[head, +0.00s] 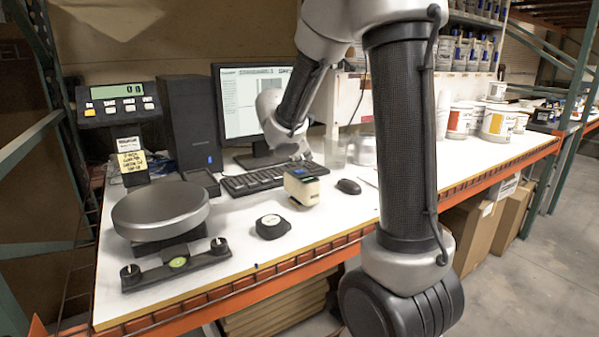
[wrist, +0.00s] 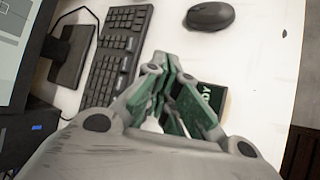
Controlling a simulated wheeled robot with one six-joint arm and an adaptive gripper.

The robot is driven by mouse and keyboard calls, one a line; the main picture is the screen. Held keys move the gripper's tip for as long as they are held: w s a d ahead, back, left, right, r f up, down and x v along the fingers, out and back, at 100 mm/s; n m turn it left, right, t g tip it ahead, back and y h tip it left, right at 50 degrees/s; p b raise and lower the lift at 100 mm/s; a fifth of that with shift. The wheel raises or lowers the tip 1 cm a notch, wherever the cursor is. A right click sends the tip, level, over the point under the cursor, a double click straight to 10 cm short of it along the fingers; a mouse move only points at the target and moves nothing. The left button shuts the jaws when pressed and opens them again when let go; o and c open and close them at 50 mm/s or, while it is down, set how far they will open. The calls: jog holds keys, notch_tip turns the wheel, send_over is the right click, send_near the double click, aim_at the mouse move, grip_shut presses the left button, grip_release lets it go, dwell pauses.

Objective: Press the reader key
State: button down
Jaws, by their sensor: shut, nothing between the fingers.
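The reader (head: 302,187) is a small cream-coloured device with a dark top, standing on the white bench in front of the keyboard. In the wrist view its dark green screen (wrist: 214,98) shows the letters "DY"; the rest of it is behind my fingers. I cannot make out its key. My gripper (wrist: 174,60) is shut and empty, with its fingers over the reader in the wrist view. In the head view my gripper (head: 301,160) is small and sits just above and behind the reader; I cannot tell whether it touches.
A black keyboard (head: 262,179) lies behind the reader and a mouse (head: 348,186) to its right. A round black puck-like item (head: 272,226) is in front. A scale (head: 160,210) stands at left, a monitor (head: 252,100) at the back. Bench right of the mouse is fairly clear.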

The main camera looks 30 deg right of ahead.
aim_at(303, 171)
jog(key=shift+f, duration=0.1)
dwell(0.5)
jog(key=shift+f, duration=0.35)
jog(key=shift+f, duration=0.35)
dwell(0.5)
jog(key=shift+r, duration=0.8)
jog(key=shift+r, duration=2.5)
